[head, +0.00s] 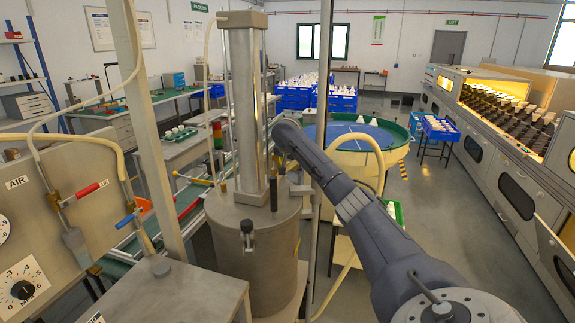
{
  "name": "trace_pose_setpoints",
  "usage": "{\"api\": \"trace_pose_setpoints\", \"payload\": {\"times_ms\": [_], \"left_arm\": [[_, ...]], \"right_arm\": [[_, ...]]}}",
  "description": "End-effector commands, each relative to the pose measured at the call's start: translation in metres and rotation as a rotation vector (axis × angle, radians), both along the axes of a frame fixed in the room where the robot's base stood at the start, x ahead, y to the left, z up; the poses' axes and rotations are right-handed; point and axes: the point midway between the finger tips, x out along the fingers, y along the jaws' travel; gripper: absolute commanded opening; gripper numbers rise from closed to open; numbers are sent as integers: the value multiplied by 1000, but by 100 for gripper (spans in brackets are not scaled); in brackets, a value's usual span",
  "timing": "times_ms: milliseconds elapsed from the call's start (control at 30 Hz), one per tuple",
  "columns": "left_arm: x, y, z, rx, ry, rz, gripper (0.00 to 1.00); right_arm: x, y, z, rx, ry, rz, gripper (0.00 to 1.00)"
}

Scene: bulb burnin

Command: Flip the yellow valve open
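A thin yellow lever (193,180), which looks like the yellow valve's handle, sticks out to the left of the steel cylinder (255,255), near its top rim. It lies nearly level, and its valve body is too small to make out. My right arm reaches in from the lower right and ends at a dark rounded joint beside the steel column (243,110). Its gripper is not visible; the column and cylinder may hide it. My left arm and gripper are not in view.
A panel (35,240) at left carries a red-handled valve (88,190), a blue-handled valve (127,218) and dials. A grey post (150,130) and a metal box (170,292) stand before the cylinder. A round blue-topped table (350,135) is behind. Open floor lies at right.

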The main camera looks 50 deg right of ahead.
Motion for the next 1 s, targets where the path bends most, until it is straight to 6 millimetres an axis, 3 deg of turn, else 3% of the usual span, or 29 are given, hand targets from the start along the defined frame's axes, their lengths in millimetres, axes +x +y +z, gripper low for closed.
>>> {"api": "trace_pose_setpoints", "payload": {"times_ms": [100, 467, 1000], "left_arm": [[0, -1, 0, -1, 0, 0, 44], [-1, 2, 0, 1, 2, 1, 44], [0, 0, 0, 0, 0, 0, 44]], "right_arm": [[0, 0, 0, 0, -1, 1, 37], [-1, 3, 5, 1, -2, 2, 37], [-36, 40, 69, 0, -2, 3, 37]]}}
